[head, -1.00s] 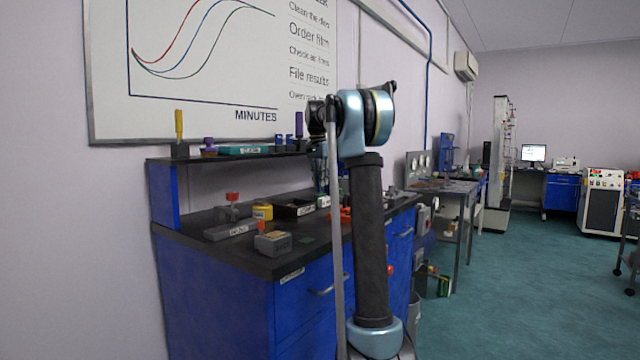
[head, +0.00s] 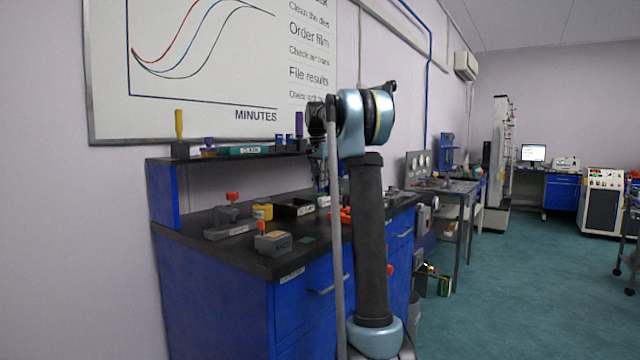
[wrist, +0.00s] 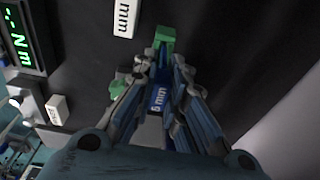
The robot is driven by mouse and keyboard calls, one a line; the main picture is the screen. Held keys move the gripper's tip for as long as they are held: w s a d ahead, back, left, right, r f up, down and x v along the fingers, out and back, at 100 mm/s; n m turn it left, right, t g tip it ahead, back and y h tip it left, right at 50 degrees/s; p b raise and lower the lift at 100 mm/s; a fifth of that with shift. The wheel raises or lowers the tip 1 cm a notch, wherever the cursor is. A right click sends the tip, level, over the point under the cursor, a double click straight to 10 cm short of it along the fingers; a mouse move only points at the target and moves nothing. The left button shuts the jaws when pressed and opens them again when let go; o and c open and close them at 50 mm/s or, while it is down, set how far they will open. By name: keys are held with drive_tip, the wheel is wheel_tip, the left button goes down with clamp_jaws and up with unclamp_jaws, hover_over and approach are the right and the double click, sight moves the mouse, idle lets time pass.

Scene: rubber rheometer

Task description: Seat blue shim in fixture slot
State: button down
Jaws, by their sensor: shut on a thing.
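In the wrist view my gripper (wrist: 162,68) is shut on the blue shim (wrist: 158,99), which carries a white "6 mm" label and lies between the fingers. The fingers hide its sides and the jaws hide part of its length. A green block (wrist: 165,36) shows just beyond the fingertips, over the dark bench top. I cannot tell whether the shim touches it. The fixture slot cannot be clearly made out. In the head view my arm hides most of the gripper and the shim is not visible.
In the wrist view a white "mm" label (wrist: 125,18) lies past the fingertips, and a display with green digits (wrist: 22,38) stands at the upper left. In the head view the dark bench (head: 205,232) holds a grey block (head: 272,243), a yellow item (head: 262,211) and a black tray (head: 293,208).

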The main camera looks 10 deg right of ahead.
drive_tip(key=shift+f, duration=1.35)
drive_tip(key=c, duration=1.6)
unclamp_jaws()
drive_tip(key=shift+o, duration=0.2)
drive_tip(key=r, duration=0.8)
drive_tip(key=s+a+r, duration=0.1)
drive_tip(key=r, duration=0.2)
drive_tip(key=shift+r, duration=0.4)
